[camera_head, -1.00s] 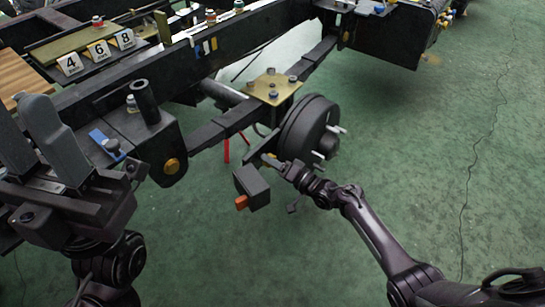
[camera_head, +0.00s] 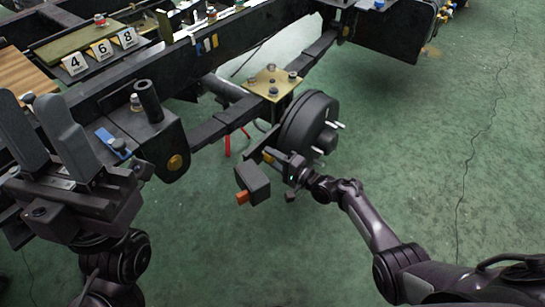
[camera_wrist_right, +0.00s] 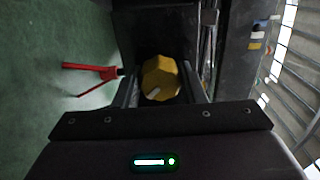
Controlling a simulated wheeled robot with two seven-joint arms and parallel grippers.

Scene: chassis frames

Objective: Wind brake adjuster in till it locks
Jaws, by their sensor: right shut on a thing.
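The brake adjuster shows in the right wrist view as a yellow faceted knob (camera_wrist_right: 160,80) with a pale mark on its face. It sits between the two fingers of my right gripper (camera_wrist_right: 160,92), which is shut on it. In the head view my right gripper (camera_head: 274,160) is beside the lower edge of the dark brake drum (camera_head: 309,122), and only a small yellow part of the adjuster (camera_head: 268,158) shows. My left gripper (camera_head: 40,130) is at the left edge, fingers up, apart and empty.
The chassis rail (camera_head: 120,85) runs above, with a gold plate (camera_head: 270,82) near the drum. A red stand (camera_wrist_right: 92,72) is close by. The green floor to the right is clear.

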